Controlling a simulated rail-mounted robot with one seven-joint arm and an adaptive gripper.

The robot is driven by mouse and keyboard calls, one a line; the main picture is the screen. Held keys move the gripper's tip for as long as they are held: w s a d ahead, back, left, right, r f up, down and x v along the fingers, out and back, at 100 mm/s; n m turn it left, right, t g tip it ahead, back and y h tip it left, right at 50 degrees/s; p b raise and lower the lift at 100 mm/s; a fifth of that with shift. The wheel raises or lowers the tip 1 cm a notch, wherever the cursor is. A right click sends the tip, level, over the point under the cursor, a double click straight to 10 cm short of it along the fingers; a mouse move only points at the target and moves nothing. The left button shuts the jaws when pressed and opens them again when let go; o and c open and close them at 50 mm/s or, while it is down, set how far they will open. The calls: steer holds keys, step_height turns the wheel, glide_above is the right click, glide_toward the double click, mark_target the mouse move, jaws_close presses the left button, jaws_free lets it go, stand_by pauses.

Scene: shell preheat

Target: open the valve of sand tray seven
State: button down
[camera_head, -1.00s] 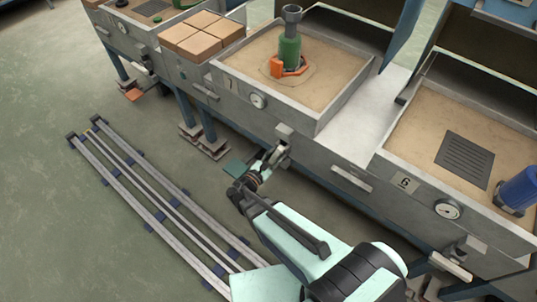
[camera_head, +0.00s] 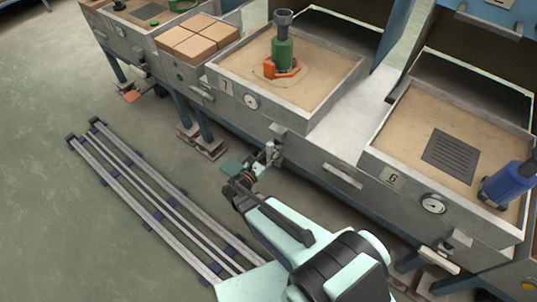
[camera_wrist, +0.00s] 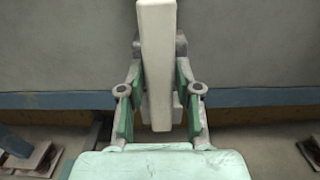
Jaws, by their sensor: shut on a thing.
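Sand tray seven (camera_head: 335,92) is the grey box of sand in the upper middle of the head view, with a plate at its left front corner that reads like a 7. Its valve sits low on the front wall, and the pale valve handle (camera_head: 270,152) is partly hidden by my gripper (camera_head: 263,162). In the wrist view the pale handle (camera_wrist: 158,65) is a long bar running up the picture. My gripper (camera_wrist: 160,108) is shut on it, with a green-padded finger on each side.
A round gauge (camera_head: 251,101) is on tray seven's front. A green and orange tool (camera_head: 284,55) stands in its sand. Tray six (camera_head: 470,125) is at right, with a blue cylinder (camera_head: 508,184). Floor rails (camera_head: 150,205) run at left; open floor lies beyond.

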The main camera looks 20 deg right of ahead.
steer(key=c, duration=1)
jaws_free()
steer(key=shift+o, duration=0.2)
steer(key=shift+a, duration=0.1)
steer(key=v, duration=1.1)
steer(key=shift+s+a, duration=0.25)
steer(key=shift+a, duration=0.1)
